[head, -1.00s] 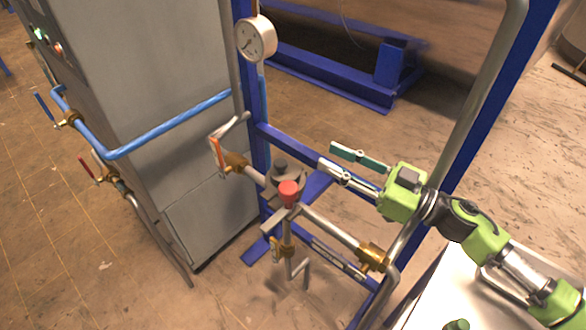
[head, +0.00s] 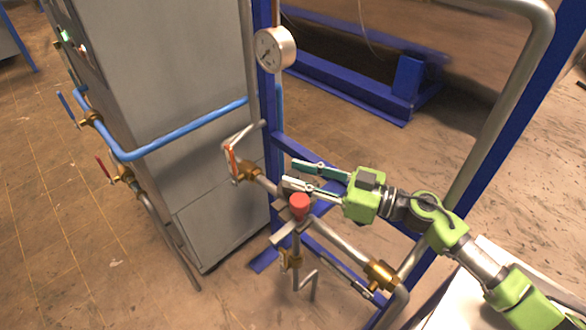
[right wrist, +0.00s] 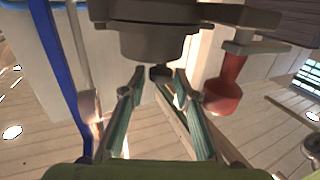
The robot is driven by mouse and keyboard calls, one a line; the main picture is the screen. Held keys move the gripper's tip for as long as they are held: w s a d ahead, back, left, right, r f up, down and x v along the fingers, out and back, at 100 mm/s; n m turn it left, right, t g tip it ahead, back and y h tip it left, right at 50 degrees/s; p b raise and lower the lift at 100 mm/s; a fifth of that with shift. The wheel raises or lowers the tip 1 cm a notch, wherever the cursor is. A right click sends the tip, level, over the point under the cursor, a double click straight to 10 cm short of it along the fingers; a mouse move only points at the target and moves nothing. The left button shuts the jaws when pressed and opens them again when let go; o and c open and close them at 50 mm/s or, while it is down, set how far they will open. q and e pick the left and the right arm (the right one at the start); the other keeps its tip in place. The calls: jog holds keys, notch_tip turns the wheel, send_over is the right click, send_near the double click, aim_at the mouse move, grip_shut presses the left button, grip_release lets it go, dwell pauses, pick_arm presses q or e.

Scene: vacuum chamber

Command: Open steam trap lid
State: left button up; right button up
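The steam trap (head: 279,204) is a grey metal body in the pipe run, with a red knob (head: 300,205) beside it. My right gripper (head: 288,173) reaches in from the right, its two fingers spread over the trap and hiding its top. In the right wrist view the round grey trap part (right wrist: 150,40) fills the top centre. A small dark stub shows between the open fingertips (right wrist: 159,75); I cannot tell whether they touch it. The red knob (right wrist: 226,85) is to the right there. My left gripper is not in view.
A pressure gauge (head: 275,49) is on the blue frame post behind the trap. An orange-handled valve (head: 243,168) is left of it, and a brass fitting (head: 381,275) is on the pipe lower right. A grey cabinet (head: 185,90) stands at the left.

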jog(key=shift+x, duration=0.85)
grip_shut()
jog(key=shift+r, duration=0.1)
